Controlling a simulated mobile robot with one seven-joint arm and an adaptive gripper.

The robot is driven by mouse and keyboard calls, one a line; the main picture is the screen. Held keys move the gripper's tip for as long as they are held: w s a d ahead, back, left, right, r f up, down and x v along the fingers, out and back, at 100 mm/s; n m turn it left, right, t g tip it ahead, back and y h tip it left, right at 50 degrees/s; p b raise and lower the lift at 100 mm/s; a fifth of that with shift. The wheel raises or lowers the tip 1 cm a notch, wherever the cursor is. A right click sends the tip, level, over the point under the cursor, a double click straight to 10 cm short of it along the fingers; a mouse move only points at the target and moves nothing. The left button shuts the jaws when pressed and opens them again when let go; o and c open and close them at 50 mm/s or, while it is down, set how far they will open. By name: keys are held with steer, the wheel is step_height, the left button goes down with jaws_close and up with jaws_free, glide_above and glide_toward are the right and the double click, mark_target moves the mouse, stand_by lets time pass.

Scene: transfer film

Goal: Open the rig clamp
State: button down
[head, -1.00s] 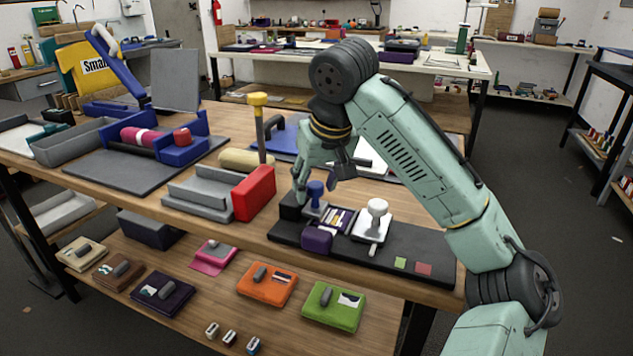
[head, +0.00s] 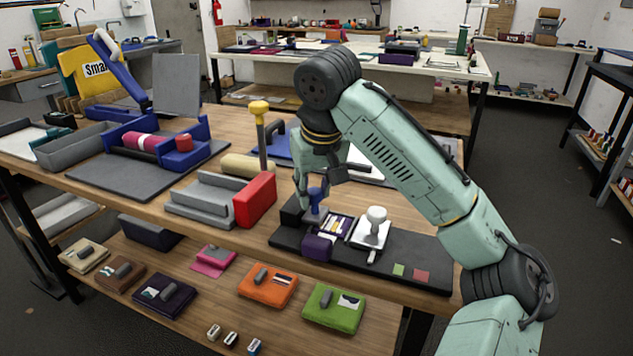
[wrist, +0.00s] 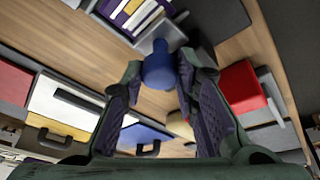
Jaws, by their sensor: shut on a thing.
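The dark rig (head: 428,258) lies along the table's front edge. My gripper (head: 314,195) points down and is shut on the blue handle. In the wrist view, the rounded blue handle (wrist: 158,72) sits between my two fingertips (wrist: 159,64). The strip tray (wrist: 135,14) is just beyond it. The finger partly hides the handle, and the clamp's jaw position cannot be told.
A red block (head: 255,198) and a grey stepped fixture (head: 205,196) stand left of the rig. A yellow-topped post (head: 260,135) rises behind them. A blue board (head: 285,143) lies behind my gripper. The lower shelf holds several coloured blocks, including an orange one (head: 268,284).

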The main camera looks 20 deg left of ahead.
steer(key=r+h+p, duration=0.1)
steer(key=p, duration=0.2)
steer(key=shift+a+r, duration=0.15)
steer(key=shift+a, duration=0.25)
steer(key=shift+a+h+p, duration=0.25)
steer(key=shift+h+p, duration=0.35)
steer(key=shift+a+f+n+h+p, duration=0.25)
steer(key=shift+a+h, duration=0.4)
steer(key=shift+h, duration=0.4)
steer(key=shift+a+f+n+h+p, duration=0.15)
steer(key=shift+a+f+h, duration=0.15)
steer(key=shift+a+h, duration=0.55)
steer(key=shift+d+h, duration=0.2)
steer(key=shift+h, duration=0.1)
steer(key=c, duration=1.3)
jaws_free()
steer(key=shift+v, duration=3.65)
steer(key=shift+w, duration=0.15)
